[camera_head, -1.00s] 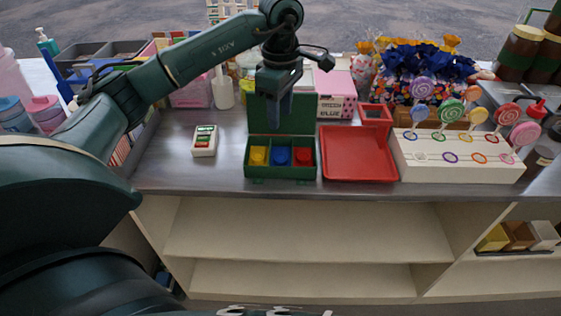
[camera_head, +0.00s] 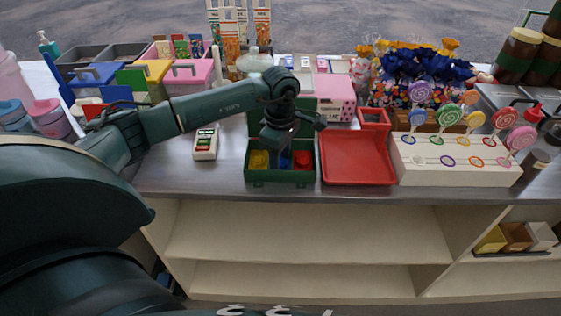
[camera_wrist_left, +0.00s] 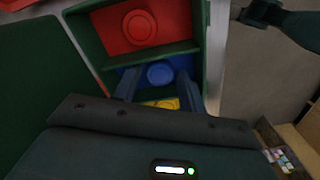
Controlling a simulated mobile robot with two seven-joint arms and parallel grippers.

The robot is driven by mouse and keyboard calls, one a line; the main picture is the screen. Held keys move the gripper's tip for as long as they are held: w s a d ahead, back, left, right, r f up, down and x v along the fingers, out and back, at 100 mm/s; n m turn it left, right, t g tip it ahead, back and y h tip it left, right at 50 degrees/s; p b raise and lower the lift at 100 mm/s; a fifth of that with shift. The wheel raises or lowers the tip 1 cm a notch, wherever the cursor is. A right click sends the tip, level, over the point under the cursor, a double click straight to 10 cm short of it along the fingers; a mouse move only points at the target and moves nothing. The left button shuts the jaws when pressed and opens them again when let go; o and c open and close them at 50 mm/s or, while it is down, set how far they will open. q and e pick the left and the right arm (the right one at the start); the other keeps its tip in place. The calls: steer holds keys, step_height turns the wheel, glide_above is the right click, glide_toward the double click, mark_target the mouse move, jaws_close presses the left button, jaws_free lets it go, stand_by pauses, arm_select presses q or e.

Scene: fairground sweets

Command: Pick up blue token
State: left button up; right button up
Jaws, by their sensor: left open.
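A green open box (camera_head: 252,175) stands on the counter, its compartments holding a yellow token (camera_head: 258,160), the blue token and a red token (camera_head: 303,159). In the head view my left gripper (camera_head: 284,157) points down into the middle compartment and hides most of the blue token. In the left wrist view the round blue token (camera_wrist_left: 160,73) lies in its blue compartment, between the two open fingers of my left gripper (camera_wrist_left: 158,90). The red token (camera_wrist_left: 139,27) is above it and part of the yellow token's compartment (camera_wrist_left: 162,104) shows below.
A red tray (camera_head: 357,170) is right of the box, and a white stand (camera_head: 455,172) with several lollipops is beyond it. A small white device (camera_head: 205,144) lies to the left. The box's raised green lid (camera_wrist_left: 30,80) stands close behind the gripper.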

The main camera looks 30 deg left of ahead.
arm_select(q)
steer(key=shift+c, duration=0.2)
steer(key=c, duration=0.7)
